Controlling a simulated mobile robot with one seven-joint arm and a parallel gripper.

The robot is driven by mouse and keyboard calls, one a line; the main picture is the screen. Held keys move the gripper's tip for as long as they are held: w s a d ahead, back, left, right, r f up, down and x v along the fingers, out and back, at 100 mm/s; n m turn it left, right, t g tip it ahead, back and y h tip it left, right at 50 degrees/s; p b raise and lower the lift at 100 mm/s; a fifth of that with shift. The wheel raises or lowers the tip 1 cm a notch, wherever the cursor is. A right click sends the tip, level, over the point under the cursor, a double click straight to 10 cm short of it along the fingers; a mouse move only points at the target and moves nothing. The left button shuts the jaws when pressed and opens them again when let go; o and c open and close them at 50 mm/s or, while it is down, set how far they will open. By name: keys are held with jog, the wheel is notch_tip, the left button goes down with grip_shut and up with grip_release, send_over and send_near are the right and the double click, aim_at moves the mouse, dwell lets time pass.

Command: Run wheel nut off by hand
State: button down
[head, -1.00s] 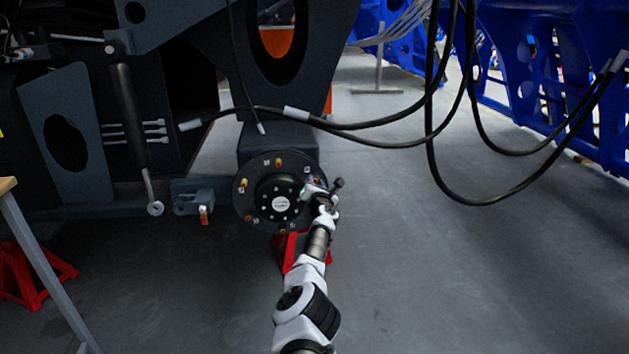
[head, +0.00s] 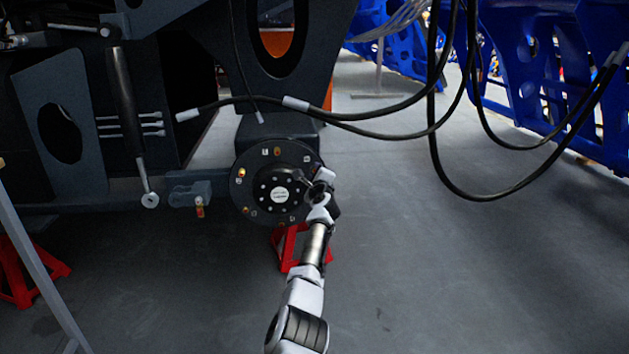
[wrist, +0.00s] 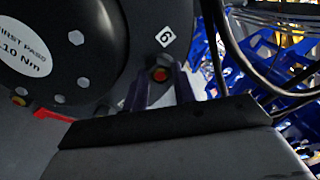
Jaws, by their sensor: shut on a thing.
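The round black wheel hub (head: 262,197) has a white centre label and several brass-coloured wheel nuts around its flange, including one at the left (head: 241,173). My gripper (head: 308,184) is at the right side of the flange. In the wrist view, my gripper's two dark fingers (wrist: 160,88) stand on either side of a wheel nut (wrist: 160,74) with a reddish-orange end, beside a white tag (wrist: 165,36) with a single digit. The gripper is shut on this nut. The nut's thread and seat are hidden.
A red stand (head: 288,246) is below the hub, close under my arm. Black hoses (head: 375,133) hang above and to the right. A grey cylinder rod (head: 130,120) stands at the left. The floor at the right is clear.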

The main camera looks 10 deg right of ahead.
jog(key=shift+f+n, duration=0.2)
jog(key=shift+n, duration=0.1)
jog(key=c, duration=1.1)
grip_release()
jog(key=shift+r, duration=0.15)
jog(key=shift+c, duration=0.9)
jog(key=s+p, duration=0.2)
jog(key=p, duration=0.2)
jog(key=shift+s, duration=0.1)
